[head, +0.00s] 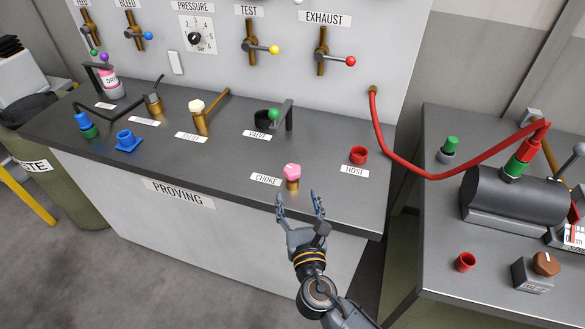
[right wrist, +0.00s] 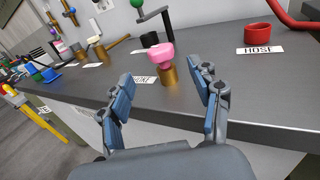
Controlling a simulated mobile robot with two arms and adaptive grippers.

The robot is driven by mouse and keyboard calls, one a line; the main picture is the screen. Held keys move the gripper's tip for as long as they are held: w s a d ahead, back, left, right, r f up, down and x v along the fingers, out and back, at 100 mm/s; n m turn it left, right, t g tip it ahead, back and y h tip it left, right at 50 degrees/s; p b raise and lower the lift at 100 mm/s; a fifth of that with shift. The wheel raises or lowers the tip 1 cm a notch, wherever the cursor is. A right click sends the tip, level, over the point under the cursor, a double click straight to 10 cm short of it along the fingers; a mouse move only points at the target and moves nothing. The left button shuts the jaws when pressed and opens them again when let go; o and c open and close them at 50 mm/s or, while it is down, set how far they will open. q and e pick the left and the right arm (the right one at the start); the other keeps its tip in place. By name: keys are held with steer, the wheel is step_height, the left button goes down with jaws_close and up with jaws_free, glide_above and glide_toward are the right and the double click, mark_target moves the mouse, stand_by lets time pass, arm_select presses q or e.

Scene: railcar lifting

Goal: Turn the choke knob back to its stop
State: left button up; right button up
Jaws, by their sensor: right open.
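The choke knob (head: 292,171) is a pink knob on a short brass stem, upright near the front edge of the dark bench top, beside its CHOKE label (head: 265,180). In the right wrist view the pink knob (right wrist: 160,55) stands beyond and between my fingers, and the label is partly hidden by a finger. My right gripper (head: 300,200) is open and empty, just in front of the bench edge and short of the knob, not touching it. My left gripper is not in view.
A red ring (head: 358,154) with a HOSE label stands right of the knob. The valve's black lever with green ball (head: 275,114) stands behind it. A red hose (head: 420,177) hangs between the panel and the right table.

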mark_target(300, 173)
steer(key=w, duration=0.3)
steer(key=w+a, duration=0.1)
steer(key=w, duration=0.6)
steer(key=shift+a+p, duration=0.2)
steer(key=shift+p, duration=0.1)
steer(key=shift+s, duration=0.1)
steer(key=shift+c, duration=0.2)
steer(key=c, duration=1.1)
steer(key=shift+c, duration=0.2)
steer(key=shift+d+n+y, duration=0.1)
steer(key=shift+n+y, duration=0.3)
steer(key=shift+y, duration=0.2)
steer(key=shift+n+g+y, duration=0.3)
steer(key=shift+n+y, duration=0.3)
steer(key=shift+y, duration=0.3)
steer(key=shift+d+f+n+g+y+b, duration=0.1)
steer(key=shift+f+n+g+y+b, duration=0.1)
steer(key=shift+n+g+y+b, duration=0.55)
steer(key=n+g+y+b, duration=0.3)
steer(key=y+b, duration=0.1)
steer(key=b, duration=0.1)
steer(key=n+g+y+b, duration=0.3)
steer(key=y+b, duration=0.1)
steer(key=b, duration=0.1)
steer(key=shift+f+n+g+b, duration=0.1)
steer(key=shift+n+g+b, duration=0.15)
steer(key=shift+n+b, duration=0.1)
steer(key=shift+r+n+g+y+b, duration=0.25)
steer(key=shift+n+g+y+b, duration=0.2)
steer(key=shift+b, duration=0.35)
